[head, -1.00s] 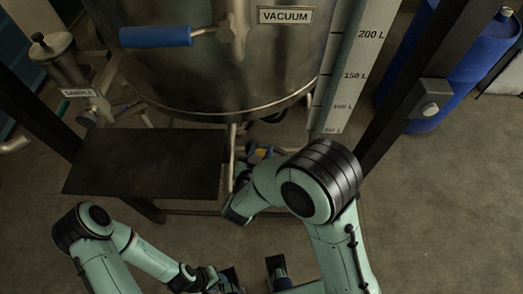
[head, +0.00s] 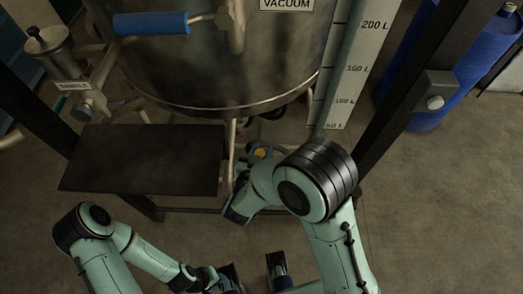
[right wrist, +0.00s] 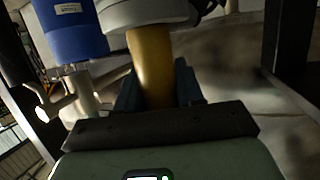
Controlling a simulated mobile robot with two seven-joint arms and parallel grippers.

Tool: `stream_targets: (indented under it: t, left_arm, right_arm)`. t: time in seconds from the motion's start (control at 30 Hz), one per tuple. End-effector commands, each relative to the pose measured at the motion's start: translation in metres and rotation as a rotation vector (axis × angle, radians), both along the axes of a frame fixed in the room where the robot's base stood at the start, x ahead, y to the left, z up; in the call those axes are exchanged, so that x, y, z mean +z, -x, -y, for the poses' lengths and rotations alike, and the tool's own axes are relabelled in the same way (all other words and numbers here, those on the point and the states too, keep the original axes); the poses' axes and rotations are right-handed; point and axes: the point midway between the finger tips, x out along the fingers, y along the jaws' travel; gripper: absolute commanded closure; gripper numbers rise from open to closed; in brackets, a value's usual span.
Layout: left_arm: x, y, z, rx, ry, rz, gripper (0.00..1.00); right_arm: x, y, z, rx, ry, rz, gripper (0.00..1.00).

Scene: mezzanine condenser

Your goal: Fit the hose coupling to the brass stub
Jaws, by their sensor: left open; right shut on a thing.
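My right gripper (right wrist: 152,92) is shut on a brass-yellow cylinder (right wrist: 152,65). The cylinder runs up into a pale grey round body (right wrist: 145,11). I cannot tell from its shape whether this is the hose coupling or the brass stub. In the head view, a small yellow spot (head: 260,153) shows beyond my right wrist, beneath the tank; my right arm largely hides that gripper. My left gripper (head: 254,273) is open and empty at the bottom of the head view, its fingers apart, well away from the yellow piece.
A steel tank (head: 205,65) fills the top, with a blue-handled lever (head: 150,23). A dark flat platform (head: 140,160) lies below left. A level scale (head: 345,75) and dark post (head: 425,100) stand right, with a blue drum (head: 440,105) behind. The foreground floor is open.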

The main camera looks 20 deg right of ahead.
Motion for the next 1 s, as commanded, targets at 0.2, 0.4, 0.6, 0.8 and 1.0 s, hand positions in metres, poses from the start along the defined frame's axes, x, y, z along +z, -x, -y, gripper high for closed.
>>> stream_targets:
  t: [0.2,0.4,0.6,0.8,1.0]
  left_arm:
    - [-0.004,0.001,0.0,0.0,0.0,-0.001,0.57]
    - [-0.008,0.002,0.0,0.0,0.0,-0.002,0.57]
    - [-0.011,0.002,0.0,0.0,0.0,-0.003,0.57]
    - [-0.015,0.003,0.0,-0.001,-0.001,-0.005,0.57]
    - [-0.015,0.003,0.0,0.0,-0.001,-0.005,0.57]
  right_arm:
    - [-0.005,0.0,0.0,0.0,0.0,0.002,1.0]
    - [-0.01,0.0,0.0,0.0,0.0,0.002,1.0]
    - [-0.015,0.0,0.0,0.0,0.0,0.002,1.0]
    - [-0.02,0.0,0.0,-0.001,-0.001,0.003,1.0]
    - [-0.021,0.0,0.0,-0.001,-0.001,0.003,0.33]
